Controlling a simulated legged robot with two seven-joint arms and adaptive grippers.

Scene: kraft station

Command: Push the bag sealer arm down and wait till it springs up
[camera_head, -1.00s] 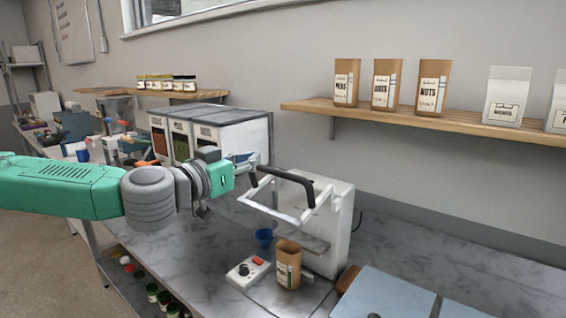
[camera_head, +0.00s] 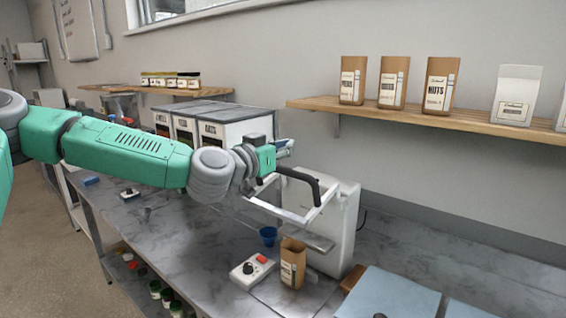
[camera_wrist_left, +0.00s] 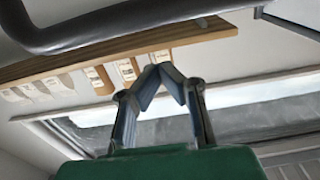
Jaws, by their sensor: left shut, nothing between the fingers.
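The bag sealer (camera_head: 345,225) is a white machine on the grey table. Its white-framed arm with a black handle (camera_head: 303,180) is raised at the front. A brown paper bag (camera_head: 292,265) stands upright under the sealer's ledge. My left gripper (camera_head: 284,146) is shut and empty, just above and behind the left part of the handle in the head view. I cannot tell whether they touch there. In the left wrist view, the closed fingertips (camera_wrist_left: 162,68) meet, and the black handle (camera_wrist_left: 100,25) crosses the top left, apart from them. My right gripper is out of view.
A control box (camera_head: 250,270) with a knob and red button sits left of the bag. White bins (camera_head: 215,125) are behind my arm. A wall shelf (camera_head: 430,115) holds bags. A blue-grey panel (camera_head: 390,295) lies at front right.

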